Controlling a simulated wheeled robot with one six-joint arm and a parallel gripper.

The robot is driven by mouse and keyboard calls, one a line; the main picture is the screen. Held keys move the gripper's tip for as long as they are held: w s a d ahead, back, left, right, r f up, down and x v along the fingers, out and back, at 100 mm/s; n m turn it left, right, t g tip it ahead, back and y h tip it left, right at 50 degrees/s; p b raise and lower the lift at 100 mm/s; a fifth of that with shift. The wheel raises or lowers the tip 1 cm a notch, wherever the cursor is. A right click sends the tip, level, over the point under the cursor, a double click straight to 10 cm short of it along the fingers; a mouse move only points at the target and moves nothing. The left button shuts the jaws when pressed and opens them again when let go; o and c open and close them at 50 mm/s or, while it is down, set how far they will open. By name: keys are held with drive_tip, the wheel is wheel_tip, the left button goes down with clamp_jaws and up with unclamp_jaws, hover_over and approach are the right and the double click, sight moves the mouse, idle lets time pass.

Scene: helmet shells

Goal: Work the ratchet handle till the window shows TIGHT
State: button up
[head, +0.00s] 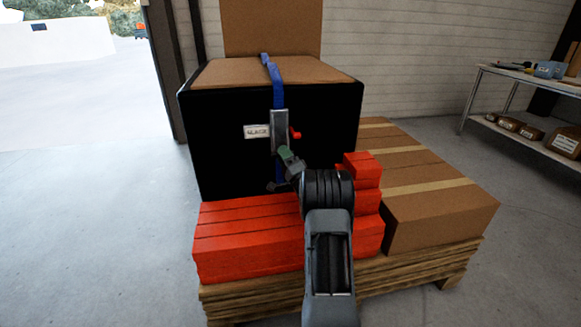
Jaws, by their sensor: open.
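A blue strap (277,88) runs over the top of a black-sided box and down its front. A grey metal ratchet (281,125) sits on the strap at the box's front face. A white window plate (257,131) is left of the ratchet; its small lettering is blurred and looks like SLACK. A red tab (296,133) sticks out right of the ratchet. My gripper (282,170) is open just below the ratchet, close to the box front. A greenish piece shows at its upper side; I cannot tell whether my gripper touches the handle, which is partly hidden by my arm.
The black-sided box (225,140) stands on red blocks (245,245), beside cardboard boxes (440,215) on a wooden pallet (250,303). More red blocks (365,170) are stacked right of my arm. A metal shelf (490,70) stands far right. The floor at left is clear.

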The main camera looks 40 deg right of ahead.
drive_tip(key=p+v, duration=0.2)
drive_tip(key=v, duration=1.1)
drive_tip(key=shift+s+f, duration=0.1)
